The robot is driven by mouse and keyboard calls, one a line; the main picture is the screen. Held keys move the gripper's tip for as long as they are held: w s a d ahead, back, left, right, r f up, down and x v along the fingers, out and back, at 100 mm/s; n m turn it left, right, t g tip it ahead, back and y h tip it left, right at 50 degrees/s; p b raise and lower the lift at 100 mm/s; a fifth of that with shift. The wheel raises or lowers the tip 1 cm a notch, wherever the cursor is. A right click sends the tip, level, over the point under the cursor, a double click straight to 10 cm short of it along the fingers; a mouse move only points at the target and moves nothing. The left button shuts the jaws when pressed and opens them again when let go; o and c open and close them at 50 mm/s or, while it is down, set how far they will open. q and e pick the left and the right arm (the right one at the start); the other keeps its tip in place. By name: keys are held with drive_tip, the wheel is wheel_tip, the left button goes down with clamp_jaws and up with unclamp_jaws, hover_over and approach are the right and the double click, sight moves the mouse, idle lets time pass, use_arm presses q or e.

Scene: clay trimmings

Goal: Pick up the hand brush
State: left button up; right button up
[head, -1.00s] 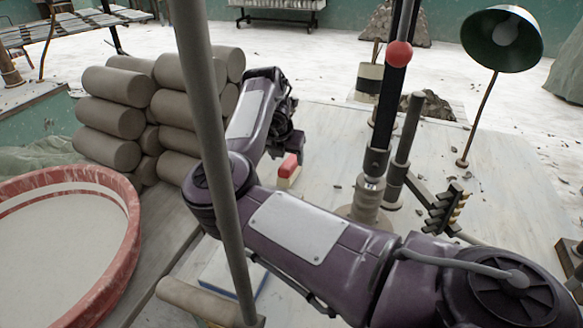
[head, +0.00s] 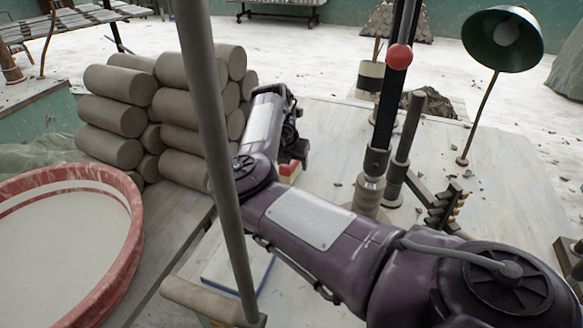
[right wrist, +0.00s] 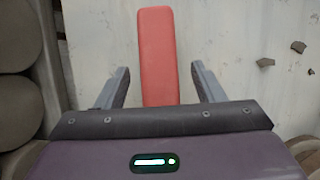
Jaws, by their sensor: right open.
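The hand brush (head: 289,169) has a red back and a pale lower part. It lies on the pale work board, right of the clay rolls, and my right arm partly hides it in the head view. In the right wrist view its long red back (right wrist: 157,45) runs away from me. My right gripper (right wrist: 160,72) is open, with one finger to each side of the brush's near end. Neither finger visibly touches it, and I cannot tell the height gap. My left gripper is not in view.
A stack of clay rolls (head: 112,115) stands close left of the brush. A red-rimmed basin (head: 132,235) is at the left. A post with a red ball (head: 399,57) and a green lamp (head: 502,38) stand right.

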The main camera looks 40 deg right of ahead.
drive_tip(key=shift+f, duration=0.2)
idle(0.4)
drive_tip(key=c, duration=1.1)
drive_tip(key=shift+r, duration=0.15)
